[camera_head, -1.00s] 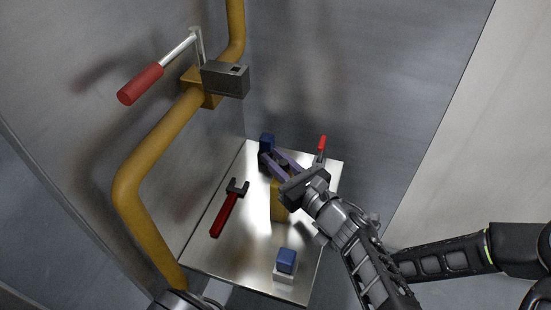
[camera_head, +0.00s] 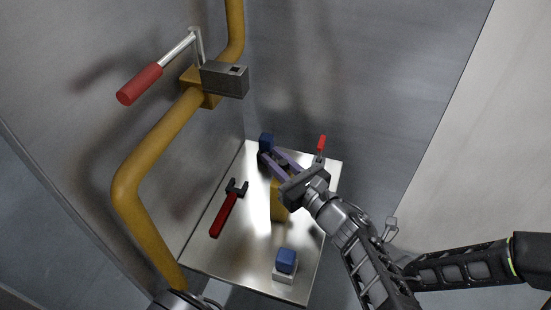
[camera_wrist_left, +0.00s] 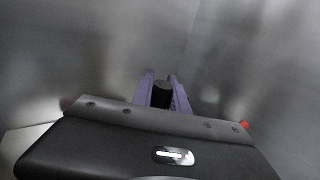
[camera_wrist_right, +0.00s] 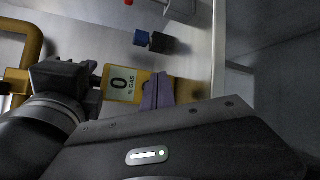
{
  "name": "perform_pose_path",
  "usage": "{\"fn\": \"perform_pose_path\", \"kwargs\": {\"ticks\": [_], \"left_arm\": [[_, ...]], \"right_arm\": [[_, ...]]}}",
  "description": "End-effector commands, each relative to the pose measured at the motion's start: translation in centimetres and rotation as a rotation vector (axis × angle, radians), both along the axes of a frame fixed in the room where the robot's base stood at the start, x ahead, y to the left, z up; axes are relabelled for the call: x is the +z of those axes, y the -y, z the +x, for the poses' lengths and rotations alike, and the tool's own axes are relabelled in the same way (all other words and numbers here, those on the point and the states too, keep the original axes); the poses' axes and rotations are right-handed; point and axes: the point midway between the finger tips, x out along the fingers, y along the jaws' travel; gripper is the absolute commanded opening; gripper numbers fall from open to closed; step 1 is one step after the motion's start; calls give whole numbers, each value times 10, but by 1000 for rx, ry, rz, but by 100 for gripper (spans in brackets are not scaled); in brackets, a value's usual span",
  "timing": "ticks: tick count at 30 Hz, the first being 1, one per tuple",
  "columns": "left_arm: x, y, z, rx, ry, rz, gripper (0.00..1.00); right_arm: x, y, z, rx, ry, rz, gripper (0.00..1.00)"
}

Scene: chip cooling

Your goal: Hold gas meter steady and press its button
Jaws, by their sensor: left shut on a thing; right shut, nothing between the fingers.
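In the left wrist view the purple fingers (camera_wrist_left: 161,88) are shut on a black cylinder, seemingly the meter's top. The right wrist view shows the meter's display (camera_wrist_right: 122,84) reading 0 % GAS, with my other gripper at its left. My right gripper (camera_wrist_right: 158,80) is shut and empty, its fingertips close to the meter's yellow body. I cannot tell whether they touch it. The button cannot be made out.
A red-handled wrench (camera_head: 226,212) lies left of the meter. A blue block on a white base (camera_head: 286,262) is at the front, and a dark blue object (camera_head: 266,142) at the back. A yellow pipe (camera_head: 128,185) with a red-handled valve (camera_head: 140,85) runs along the left.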

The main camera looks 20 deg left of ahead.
Motion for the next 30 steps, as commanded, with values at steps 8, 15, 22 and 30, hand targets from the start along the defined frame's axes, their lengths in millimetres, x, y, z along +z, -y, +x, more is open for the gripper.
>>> {"fn": "perform_pose_path", "kwargs": {"ticks": [8,15,22,30], "left_arm": [[-1,0,0,0,0,-1,0],[-1,0,0,0,0,-1,0],[-1,0,0,0,0,-1,0],[-1,0,0,0,0,-1,22]], "right_arm": [[0,25,3,0,0,0,0],[0,26,3,1,0,0,0],[0,26,3,1,0,0,0],[0,26,3,1,0,0,0]]}}
